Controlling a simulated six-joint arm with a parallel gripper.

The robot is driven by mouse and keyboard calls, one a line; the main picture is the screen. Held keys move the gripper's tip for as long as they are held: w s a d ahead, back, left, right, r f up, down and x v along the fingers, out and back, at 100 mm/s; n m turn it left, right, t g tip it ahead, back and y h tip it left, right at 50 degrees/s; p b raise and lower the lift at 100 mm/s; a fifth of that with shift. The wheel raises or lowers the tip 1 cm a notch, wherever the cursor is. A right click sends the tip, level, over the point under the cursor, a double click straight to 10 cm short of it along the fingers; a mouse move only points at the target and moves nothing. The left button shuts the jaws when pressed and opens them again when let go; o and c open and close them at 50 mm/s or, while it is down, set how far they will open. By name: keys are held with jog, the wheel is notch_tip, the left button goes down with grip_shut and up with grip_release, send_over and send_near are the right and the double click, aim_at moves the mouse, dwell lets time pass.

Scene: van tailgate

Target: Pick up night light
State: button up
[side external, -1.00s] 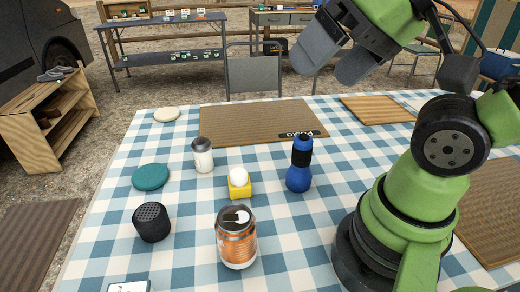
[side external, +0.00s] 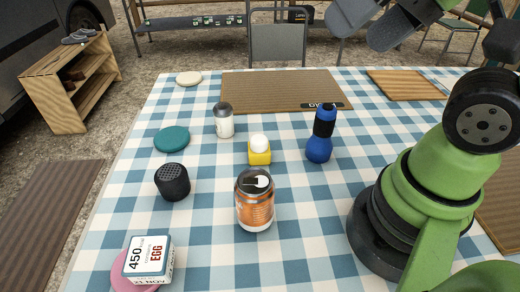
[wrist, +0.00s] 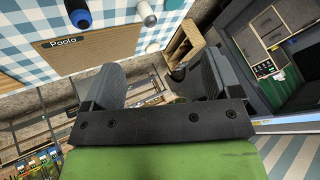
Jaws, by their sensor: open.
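The night light (side external: 259,152), a white globe on a small yellow base, stands upright on the checked tablecloth. It is behind the orange can and left of the blue flashlight in the side view. I cannot make it out in the wrist view. My gripper (side external: 361,33) is open and empty, high above the far side of the table and well apart from the night light. In the wrist view my gripper (wrist: 147,80) has its fingers spread with nothing between them.
Around the night light stand an orange can (side external: 255,205), a blue flashlight (side external: 319,148), a shaker (side external: 224,121) and a black speaker (side external: 172,182). A teal disc (side external: 172,139), an egg box (side external: 149,258) and a brown mat (side external: 280,90) are also on the table.

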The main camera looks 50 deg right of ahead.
jog(key=n+g+h, duration=0.2)
jog(key=n+g, duration=0.4)
jog(key=n, duration=0.5)
send_over(259, 150)
jog(key=d, duration=0.2)
notch_tip(259, 150, down, 16)
jog(key=f, duration=0.3)
jog(key=f+n, duration=0.1)
jog(key=f, duration=0.2)
jog(key=w+f+n+g, duration=0.1)
jog(key=f, duration=0.2)
jog(key=shift+a+f, duration=0.1)
jog(key=shift+f, duration=0.05)
notch_tip(259, 150, down, 6)
jog(key=shift+w+a+r, duration=0.1)
jog(key=shift+a+r, duration=0.05)
jog(key=c, duration=1.1)
